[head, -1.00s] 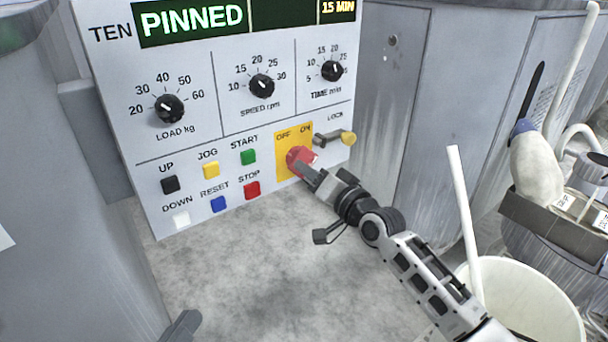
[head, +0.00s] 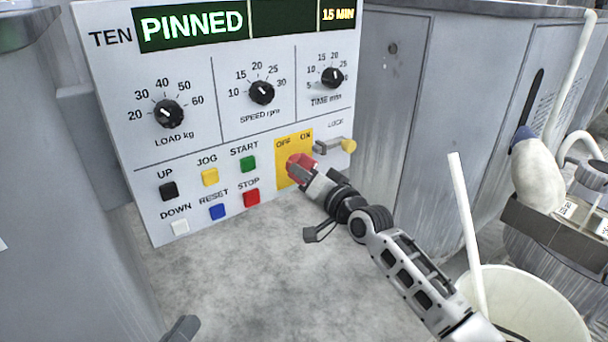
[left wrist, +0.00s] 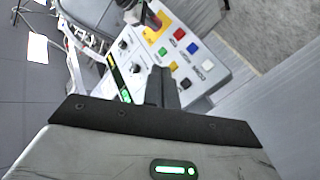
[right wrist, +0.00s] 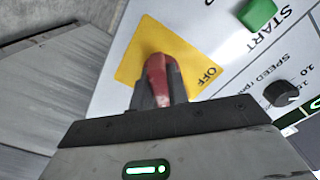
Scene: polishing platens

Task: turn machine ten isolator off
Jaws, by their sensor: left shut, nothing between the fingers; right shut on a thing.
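The isolator is a red handle (head: 299,163) on a yellow plate (head: 283,143) marked OFF and ON, low on the right of the panel labelled TEN (head: 112,60). My right gripper (head: 302,174) is shut on the red handle. In the right wrist view the handle (right wrist: 158,75) stands between the fingers, with OFF to its right; ON is hidden there. My left gripper (left wrist: 163,87) is shut and empty, away from the panel; its tip shows at the bottom left of the head view (head: 182,328).
A yellow-tipped LOCK pin (head: 348,146) sits just right of the handle. STOP (head: 251,197) and START (head: 248,163) buttons are close on the left. The display (head: 192,24) reads PINNED. A white bucket (head: 530,300) stands right of my right arm. The grey surface below is clear.

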